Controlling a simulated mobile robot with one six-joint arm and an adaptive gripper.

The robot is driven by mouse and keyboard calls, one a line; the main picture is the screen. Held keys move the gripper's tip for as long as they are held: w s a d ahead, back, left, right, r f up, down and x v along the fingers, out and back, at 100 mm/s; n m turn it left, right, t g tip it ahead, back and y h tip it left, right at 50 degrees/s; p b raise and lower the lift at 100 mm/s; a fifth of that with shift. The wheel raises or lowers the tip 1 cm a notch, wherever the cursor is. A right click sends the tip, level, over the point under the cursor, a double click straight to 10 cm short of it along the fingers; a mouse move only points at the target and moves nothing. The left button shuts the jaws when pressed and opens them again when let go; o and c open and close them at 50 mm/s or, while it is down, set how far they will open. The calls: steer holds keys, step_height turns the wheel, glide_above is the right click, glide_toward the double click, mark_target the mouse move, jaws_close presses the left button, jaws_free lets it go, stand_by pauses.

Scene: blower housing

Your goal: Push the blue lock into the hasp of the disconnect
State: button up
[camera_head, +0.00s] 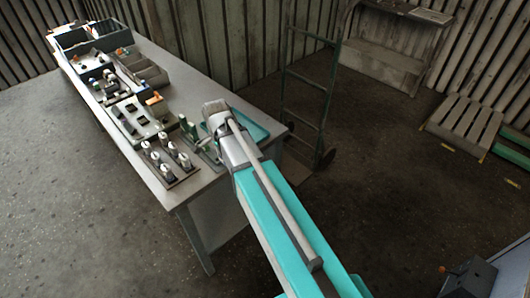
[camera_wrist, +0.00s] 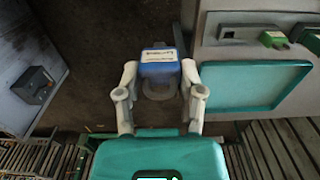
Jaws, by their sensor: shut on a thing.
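My gripper (camera_wrist: 160,72) is shut on the blue lock (camera_wrist: 158,68), with one finger on each side of it. The lock has a white label, and its grey shackle shows below the body in the wrist view. A dark grey box (camera_wrist: 35,85), which may be the disconnect, is on a grey surface at the left of the wrist view, apart from the lock. A similar dark box (camera_head: 469,278) with an orange-red knob shows at the lower right of the head view. I cannot make out a hasp. In the head view my arm hides the lock.
A teal tray (camera_wrist: 262,106) lies on the table at the right of the wrist view. The long table (camera_head: 207,185) holds bottles, bins and small parts. A hand truck (camera_head: 320,110) stands behind it. Pallets (camera_head: 465,123) lie at the right. Floor between is open.

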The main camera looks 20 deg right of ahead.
steer(key=shift+f+b, duration=2)
steer(key=shift+f, duration=0.15)
steer(key=shift+d+r, duration=0.1)
steer(key=shift+d, duration=0.05)
